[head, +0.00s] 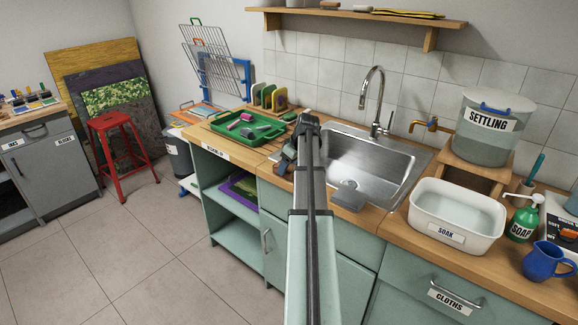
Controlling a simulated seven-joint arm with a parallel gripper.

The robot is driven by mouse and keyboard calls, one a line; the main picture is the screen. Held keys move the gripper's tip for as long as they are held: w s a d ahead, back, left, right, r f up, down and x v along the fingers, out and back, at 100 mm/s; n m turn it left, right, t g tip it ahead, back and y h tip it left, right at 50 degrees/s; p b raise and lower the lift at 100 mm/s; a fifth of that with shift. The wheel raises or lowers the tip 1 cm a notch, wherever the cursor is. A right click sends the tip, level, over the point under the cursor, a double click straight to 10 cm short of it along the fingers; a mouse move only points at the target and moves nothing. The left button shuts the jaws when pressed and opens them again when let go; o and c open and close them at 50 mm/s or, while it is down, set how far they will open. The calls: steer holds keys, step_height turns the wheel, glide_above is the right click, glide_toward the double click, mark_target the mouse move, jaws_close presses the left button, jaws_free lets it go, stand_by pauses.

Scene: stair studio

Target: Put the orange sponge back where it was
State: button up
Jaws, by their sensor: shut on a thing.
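My gripper (286,160) is low over the wooden counter, just left of the sink and at the near right corner of the green tray. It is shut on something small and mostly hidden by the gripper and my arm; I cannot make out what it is. I cannot pick out the orange sponge with certainty. A rack (269,97) with several upright coloured pieces, green, brownish and yellow, stands on the counter against the tiled wall behind the tray.
The green tray (215,131) holds tools with pink parts. A grey block (348,195) lies at the sink's (385,160) front edge. A white SOAK tub (425,236), SETTLING tank (487,150), SOAP bottle (525,215) and blue jug (550,262) stand right. A shelf hangs above.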

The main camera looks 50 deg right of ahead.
steer(key=o, duration=0.9)
steer(key=shift+o, duration=0.2)
steer(key=v, duration=1.2)
